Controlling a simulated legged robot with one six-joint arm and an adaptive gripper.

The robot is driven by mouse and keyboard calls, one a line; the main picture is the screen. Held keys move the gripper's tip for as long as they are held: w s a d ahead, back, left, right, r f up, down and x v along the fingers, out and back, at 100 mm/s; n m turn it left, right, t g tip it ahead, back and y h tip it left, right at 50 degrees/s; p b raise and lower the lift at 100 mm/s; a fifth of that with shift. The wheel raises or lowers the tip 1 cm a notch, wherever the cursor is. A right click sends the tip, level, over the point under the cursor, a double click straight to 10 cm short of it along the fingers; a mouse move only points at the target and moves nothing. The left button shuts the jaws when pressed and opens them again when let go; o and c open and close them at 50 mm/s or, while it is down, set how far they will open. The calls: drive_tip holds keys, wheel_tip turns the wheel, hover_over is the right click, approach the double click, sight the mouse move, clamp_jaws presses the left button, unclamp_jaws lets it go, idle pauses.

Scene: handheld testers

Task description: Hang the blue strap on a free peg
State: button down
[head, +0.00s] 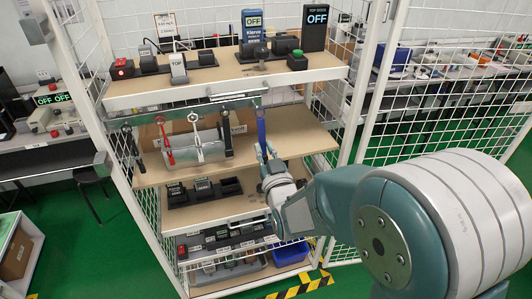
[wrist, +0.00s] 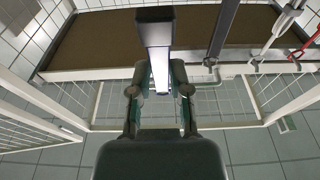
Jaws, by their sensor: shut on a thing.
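The blue strap (head: 261,126) stands upright in my gripper (head: 268,158), near the right end of the grey peg rail (head: 195,108). I cannot tell whether its top touches the rail. In the wrist view, my gripper (wrist: 160,88) is shut on the strap (wrist: 158,62), which looks pale and has a dark end. A black strap (head: 130,138), a red strap (head: 165,140) and a white strap (head: 196,136) hang from the rail to the left. A dark strap (head: 226,134) hangs between the white one and the blue one. The pegs are too small to make out.
The rail is below the top shelf (head: 225,80), which holds several testers. Lower shelves hold black trays (head: 205,195) and a blue bin (head: 291,253). White mesh panels (head: 345,45) flank the rack.

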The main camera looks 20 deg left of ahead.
drive_tip(key=shift+w+a+f, duration=0.1)
drive_tip(key=shift+w+a, duration=0.3)
drive_tip(key=shift+w, duration=0.3)
drive_tip(key=shift+w+a+f, duration=0.1)
drive_tip(key=shift+w+a, duration=0.3)
drive_tip(key=shift+w, duration=0.25)
drive_tip(key=shift+w+a+f, duration=0.4)
drive_tip(key=shift+w, duration=0.15)
drive_tip(key=c, duration=0.5)
unclamp_jaws()
